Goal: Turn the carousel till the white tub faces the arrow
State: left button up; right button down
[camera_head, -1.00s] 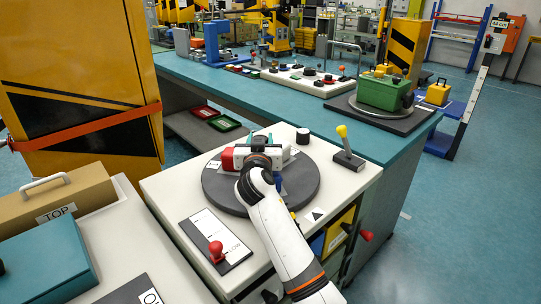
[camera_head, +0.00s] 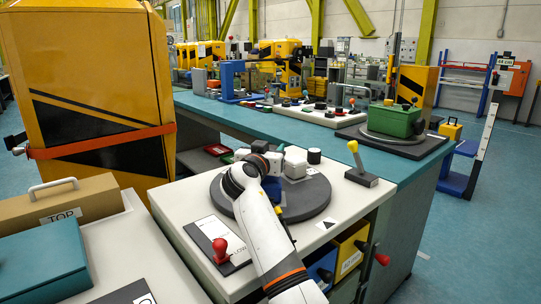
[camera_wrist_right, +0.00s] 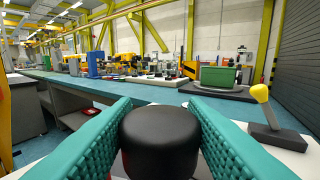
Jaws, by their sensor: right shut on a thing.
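The carousel is a dark round disc (camera_head: 300,206) on the white cabinet top. A white block that looks like the white tub (camera_head: 295,164) is at its back right. Blue (camera_head: 272,187) and yellow (camera_head: 284,214) parts show partly behind my right arm. The arrow, a black triangle on a white plate (camera_head: 327,223), lies at the disc's front right, away from the white block. My right gripper (camera_head: 271,155) is over the back of the disc. In the right wrist view, its teal fingers (camera_wrist_right: 160,135) are shut on a black round knob (camera_wrist_right: 160,138). My left gripper is out of view.
A yellow-knobbed lever (camera_head: 361,165) stands right of the disc, and a black cylinder (camera_head: 314,156) behind it. A red knob on a slotted panel (camera_head: 220,248) is at front left. A teal bench (camera_head: 340,134) with a green box (camera_head: 392,121) lies beyond.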

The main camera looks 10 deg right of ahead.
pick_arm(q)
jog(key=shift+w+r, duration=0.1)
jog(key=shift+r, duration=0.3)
pick_arm(e)
jog(key=shift+r, duration=0.1)
jog(key=c, duration=0.9)
grip_release()
